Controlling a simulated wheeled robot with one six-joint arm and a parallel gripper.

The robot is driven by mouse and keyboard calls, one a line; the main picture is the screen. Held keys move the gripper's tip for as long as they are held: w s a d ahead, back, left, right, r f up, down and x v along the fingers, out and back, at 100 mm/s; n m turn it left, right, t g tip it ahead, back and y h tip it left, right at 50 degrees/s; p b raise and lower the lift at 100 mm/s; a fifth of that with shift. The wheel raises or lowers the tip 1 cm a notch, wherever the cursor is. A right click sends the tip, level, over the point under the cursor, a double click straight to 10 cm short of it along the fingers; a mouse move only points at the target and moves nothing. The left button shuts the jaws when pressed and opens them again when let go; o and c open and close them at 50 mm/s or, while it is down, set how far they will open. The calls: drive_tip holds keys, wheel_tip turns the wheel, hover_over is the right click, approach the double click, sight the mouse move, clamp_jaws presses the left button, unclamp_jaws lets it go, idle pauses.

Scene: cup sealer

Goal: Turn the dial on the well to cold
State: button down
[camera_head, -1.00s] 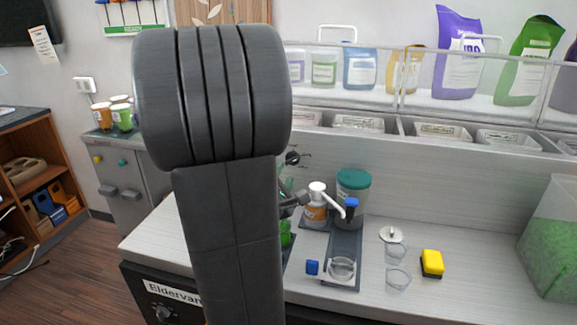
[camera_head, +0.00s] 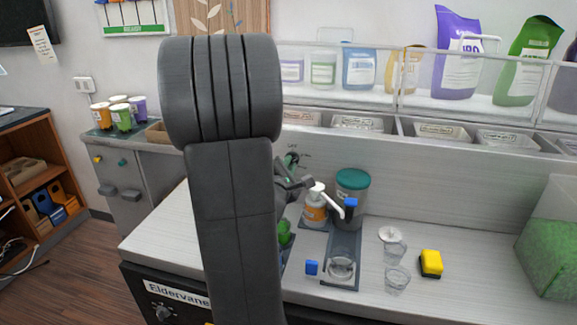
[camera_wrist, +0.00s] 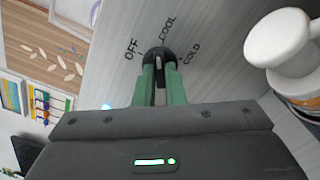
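The dial (camera_wrist: 156,56) is a small black round knob on the pale well panel, with the words OFF, COOL and COLD printed around it from left to right. In the wrist view my gripper (camera_wrist: 160,72) has its two green fingers at the dial, one on each side of its middle ridge. A narrow gap shows between the fingers; whether they press on the ridge I cannot tell. The fingers hide part of the dial, so its setting is unclear. In the head view my gripper (camera_head: 290,164) is at the back panel, partly behind my arm.
Right of the dial stand a white pump bottle (camera_head: 314,208) and a green-lidded container (camera_head: 351,197). A shelf rail (camera_head: 440,115) runs above.

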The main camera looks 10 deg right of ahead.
drive_tip(key=shift+m, duration=0.3)
drive_tip(key=shift+m+b, duration=2.65)
drive_tip(key=shift+m, duration=5.35)
drive_tip(key=c, duration=1.5)
unclamp_jaws()
